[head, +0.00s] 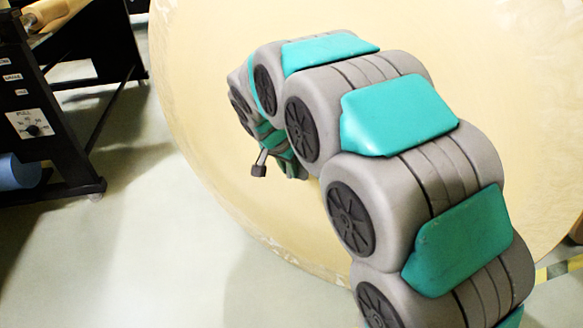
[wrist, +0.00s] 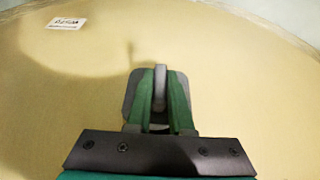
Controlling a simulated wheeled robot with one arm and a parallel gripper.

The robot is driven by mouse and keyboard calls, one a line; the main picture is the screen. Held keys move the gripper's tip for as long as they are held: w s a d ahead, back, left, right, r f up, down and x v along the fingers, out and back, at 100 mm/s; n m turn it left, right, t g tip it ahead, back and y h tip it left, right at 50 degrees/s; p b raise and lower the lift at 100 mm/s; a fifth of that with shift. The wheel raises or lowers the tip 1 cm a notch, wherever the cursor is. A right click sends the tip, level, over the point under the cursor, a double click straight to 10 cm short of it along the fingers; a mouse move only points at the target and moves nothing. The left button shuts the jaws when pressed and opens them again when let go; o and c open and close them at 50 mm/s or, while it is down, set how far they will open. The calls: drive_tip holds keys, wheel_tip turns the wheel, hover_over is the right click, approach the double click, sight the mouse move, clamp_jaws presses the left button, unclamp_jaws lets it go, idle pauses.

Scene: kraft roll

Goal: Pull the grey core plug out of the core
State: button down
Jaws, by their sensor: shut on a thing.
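The large kraft roll (head: 220,130) fills the back of the head view, its pale tan flat face toward me. The same face fills most of the wrist view (wrist: 70,95). The grey core plug (wrist: 159,88) shows in the wrist view, with a rounded plate against the face and an upright grip bar. My gripper (wrist: 161,76) has its two green fingers shut on that bar, one on each side. The core is hidden behind the plug. I cannot tell how deep the plug sits.
A white label (wrist: 66,23) is on the roll face at the upper left of the wrist view. The pale floor (head: 150,260) in front is clear.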

drive_tip(key=s+a+b, duration=0.4)
drive_tip(key=s, duration=0.3)
drive_tip(key=shift+s, duration=0.35)
idle(1.0)
